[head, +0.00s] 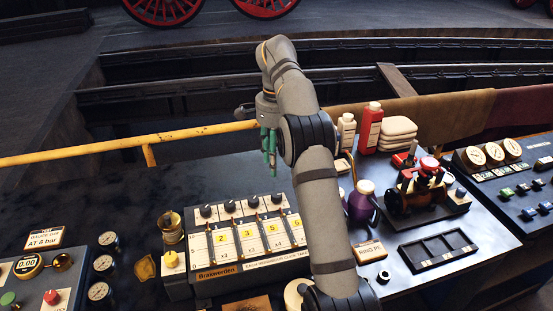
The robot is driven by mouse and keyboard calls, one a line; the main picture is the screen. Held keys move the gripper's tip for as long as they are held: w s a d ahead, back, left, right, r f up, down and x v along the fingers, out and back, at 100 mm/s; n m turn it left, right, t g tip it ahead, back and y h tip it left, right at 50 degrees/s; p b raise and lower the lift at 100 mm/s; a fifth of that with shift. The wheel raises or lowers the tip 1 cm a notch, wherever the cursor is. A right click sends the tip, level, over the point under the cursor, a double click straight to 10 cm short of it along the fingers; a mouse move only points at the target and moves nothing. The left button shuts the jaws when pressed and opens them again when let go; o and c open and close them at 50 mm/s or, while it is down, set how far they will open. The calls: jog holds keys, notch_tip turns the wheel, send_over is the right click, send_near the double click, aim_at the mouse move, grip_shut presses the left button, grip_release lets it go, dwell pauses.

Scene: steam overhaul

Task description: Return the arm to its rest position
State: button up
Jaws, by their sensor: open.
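My arm rises from the front of the bench and bends over its far side in the head view. My gripper (268,148) points down, with teal fingers, above the back of the bench near the yellow rail. It is open and I see nothing between the fingers. Part of the bench behind my arm is hidden.
Below it is the Brakwerden panel (222,273) with several knobs. Right of my arm stand a red bottle (370,130), a white bottle (346,130), a purple flask (361,202), a valve assembly (418,190) and an empty black tray (438,250). A yellow rail (90,150) runs behind.

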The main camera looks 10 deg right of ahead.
aim_at(277, 194)
jog(key=shift+f, duration=0.1)
notch_tip(277, 194, down, 12)
dwell(0.9)
